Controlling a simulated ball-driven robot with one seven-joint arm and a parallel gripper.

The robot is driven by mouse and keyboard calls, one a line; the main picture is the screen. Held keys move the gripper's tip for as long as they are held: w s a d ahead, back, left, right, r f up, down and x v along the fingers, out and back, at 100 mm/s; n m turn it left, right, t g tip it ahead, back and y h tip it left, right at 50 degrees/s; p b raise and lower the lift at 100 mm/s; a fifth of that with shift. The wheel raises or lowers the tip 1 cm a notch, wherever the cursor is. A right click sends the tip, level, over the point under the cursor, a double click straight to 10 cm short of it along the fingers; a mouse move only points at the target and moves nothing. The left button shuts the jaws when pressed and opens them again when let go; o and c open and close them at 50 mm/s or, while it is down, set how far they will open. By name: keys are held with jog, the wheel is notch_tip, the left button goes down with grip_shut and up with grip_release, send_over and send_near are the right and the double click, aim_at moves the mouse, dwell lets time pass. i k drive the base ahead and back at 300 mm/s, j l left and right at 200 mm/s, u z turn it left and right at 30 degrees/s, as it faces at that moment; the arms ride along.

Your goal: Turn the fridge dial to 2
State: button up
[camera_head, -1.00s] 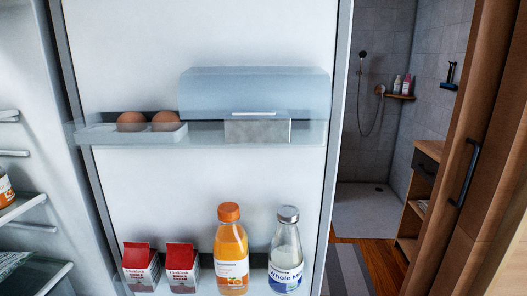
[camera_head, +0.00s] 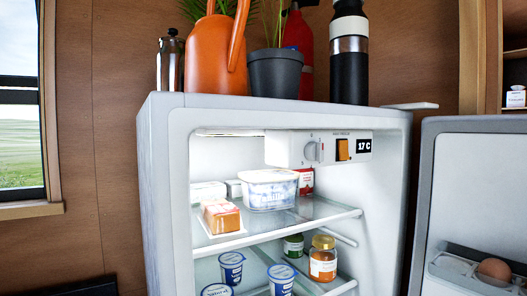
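The fridge (camera_head: 150,190) stands open in the middle of the view. Its grey-white round dial (camera_head: 313,151) is on the white control box (camera_head: 285,148) under the fridge's ceiling. An orange switch (camera_head: 343,150) and a black display (camera_head: 364,146) reading about 17 C are to the right of the dial. The numbers around the dial are too small to read. The open fridge door (camera_head: 460,150) is at the right. My gripper is not in view.
A butter block (camera_head: 222,216), a white tub (camera_head: 268,190) and several cups and jars sit on glass shelves below the dial. A watering can (camera_head: 215,60), a dark pot (camera_head: 276,75) and a black bottle (camera_head: 349,60) stand on the fridge top. A window (camera_head: 22,130) is at the left.

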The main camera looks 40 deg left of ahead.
aim_at(314, 152)
jog(key=u, duration=0.95)
